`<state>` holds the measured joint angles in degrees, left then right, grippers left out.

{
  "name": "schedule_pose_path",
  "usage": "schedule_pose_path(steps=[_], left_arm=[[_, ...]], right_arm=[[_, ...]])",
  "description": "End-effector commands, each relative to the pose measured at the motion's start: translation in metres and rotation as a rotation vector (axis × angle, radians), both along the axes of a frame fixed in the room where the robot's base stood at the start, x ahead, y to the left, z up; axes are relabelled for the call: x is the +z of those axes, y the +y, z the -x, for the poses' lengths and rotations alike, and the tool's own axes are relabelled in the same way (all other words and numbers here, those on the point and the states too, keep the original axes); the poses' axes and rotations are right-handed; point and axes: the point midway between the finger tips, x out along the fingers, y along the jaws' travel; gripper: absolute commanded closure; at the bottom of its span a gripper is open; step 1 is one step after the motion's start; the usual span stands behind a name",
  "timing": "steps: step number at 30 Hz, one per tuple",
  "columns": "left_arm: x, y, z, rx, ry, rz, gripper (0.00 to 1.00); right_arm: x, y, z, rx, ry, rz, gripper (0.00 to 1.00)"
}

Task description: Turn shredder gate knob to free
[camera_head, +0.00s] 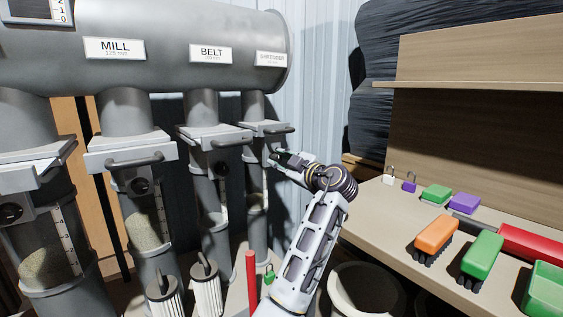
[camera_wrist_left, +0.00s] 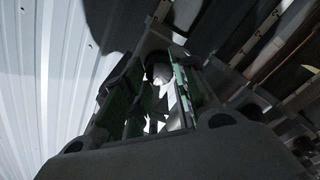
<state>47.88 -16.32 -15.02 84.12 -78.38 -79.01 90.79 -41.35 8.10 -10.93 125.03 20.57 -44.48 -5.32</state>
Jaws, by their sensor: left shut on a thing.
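The shredder duct is the rightmost pipe under the big grey drum, with the SHREDDER label (camera_head: 272,58) above it. Its grey gate (camera_head: 264,128) has a dark handle across the front. My left gripper (camera_head: 278,157) is just below this gate, at the right side of the pipe. In the left wrist view, its green-padded fingers (camera_wrist_left: 162,98) are closed around a dark rounded knob (camera_wrist_left: 158,73). In the head view the gripper hides the knob, so its setting cannot be read. My right gripper is not in view.
The BELT gate (camera_head: 214,136) and MILL gate (camera_head: 131,150) stand to the left on similar ducts. A bench (camera_head: 390,216) at right holds brushes, padlocks and coloured blocks. A red post (camera_head: 252,283) and a round bin (camera_head: 366,290) stand near my left arm.

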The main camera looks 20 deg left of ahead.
Motion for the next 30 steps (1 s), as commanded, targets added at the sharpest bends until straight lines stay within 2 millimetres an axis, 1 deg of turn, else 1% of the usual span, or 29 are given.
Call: schedule_pose_path(steps=[9,10,14,15,24,30], left_arm=[[-0.0016,-0.0007,0.0001,0.000,0.002,0.002,0.96],[-0.0016,-0.0007,0.0001,0.000,0.002,0.002,0.69],[-0.0012,-0.0005,0.0001,0.000,0.002,0.002,0.52],[-0.0011,-0.0005,0.0001,0.000,0.001,0.001,0.51],[-0.0004,-0.0001,0.0001,0.001,0.001,0.000,0.51],[-0.0001,0.0000,0.0000,0.000,0.019,-0.015,0.51]], right_arm=[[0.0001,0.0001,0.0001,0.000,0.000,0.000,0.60],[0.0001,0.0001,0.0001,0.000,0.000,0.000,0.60],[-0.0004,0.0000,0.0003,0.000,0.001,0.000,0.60],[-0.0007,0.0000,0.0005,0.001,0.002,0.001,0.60],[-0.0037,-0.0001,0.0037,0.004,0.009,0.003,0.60],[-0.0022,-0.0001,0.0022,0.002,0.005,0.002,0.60]])
